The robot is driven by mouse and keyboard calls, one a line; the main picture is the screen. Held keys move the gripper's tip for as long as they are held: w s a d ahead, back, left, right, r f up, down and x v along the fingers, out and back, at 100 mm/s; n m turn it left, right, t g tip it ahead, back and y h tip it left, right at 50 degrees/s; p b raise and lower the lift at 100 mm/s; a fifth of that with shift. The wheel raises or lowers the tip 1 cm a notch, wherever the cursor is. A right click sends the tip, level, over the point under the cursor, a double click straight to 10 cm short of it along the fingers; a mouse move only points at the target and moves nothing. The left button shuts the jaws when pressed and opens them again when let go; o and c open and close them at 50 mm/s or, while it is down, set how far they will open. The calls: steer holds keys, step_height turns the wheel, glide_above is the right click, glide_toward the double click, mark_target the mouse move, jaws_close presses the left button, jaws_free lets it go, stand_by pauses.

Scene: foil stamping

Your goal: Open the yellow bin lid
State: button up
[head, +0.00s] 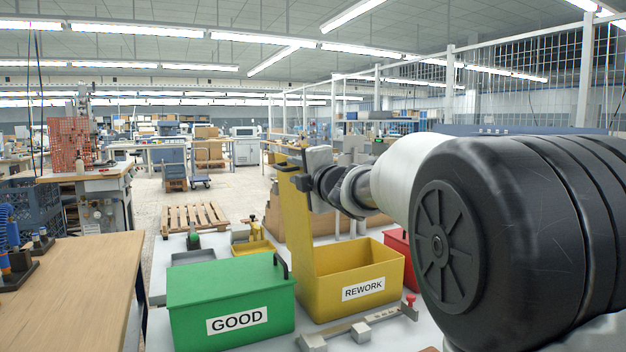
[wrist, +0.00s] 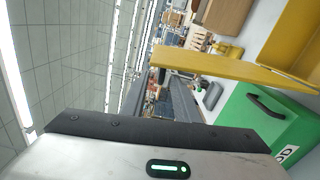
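The yellow bin (head: 368,293) labelled REWORK stands on the pale table, its inside showing. Its yellow lid (head: 295,225) is swung up and stands nearly upright at the bin's left side. In the wrist view the lid shows as a long yellow strip (wrist: 225,68), with part of the open bin (wrist: 297,45) at upper right. My gripper (head: 297,163) is at the lid's upper end, very close to it or touching. The lid's handle is not clearly seen, and I cannot tell whether the fingers hold anything.
A closed green bin (head: 230,295) labelled GOOD, with a black handle (head: 281,265), stands left of the yellow bin. A red bin (head: 397,251) is at the right, partly behind my arm. A metal fixture with a red knob (head: 410,299) lies in front. A wooden table (head: 85,290) is at left.

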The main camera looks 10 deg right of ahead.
steer(key=v, duration=1)
steer(key=shift+s, duration=0.2)
steer(key=shift+r, duration=0.1)
steer(key=s+d+f+m+g+h, duration=0.4)
steer(key=s+d+f+m+h, duration=0.45)
steer(key=s+m, duration=0.6)
steer(key=s+a+f+m+g+y, duration=0.25)
steer(key=s+f+m+g, duration=0.5)
steer(key=s+f, duration=0.85)
steer(key=s+r+m+p, duration=0.1)
steer(key=s+r+p, duration=0.2)
steer(key=r+p, duration=2.2)
steer(key=shift+a+p, duration=0.35)
steer(key=shift+a, duration=0.1)
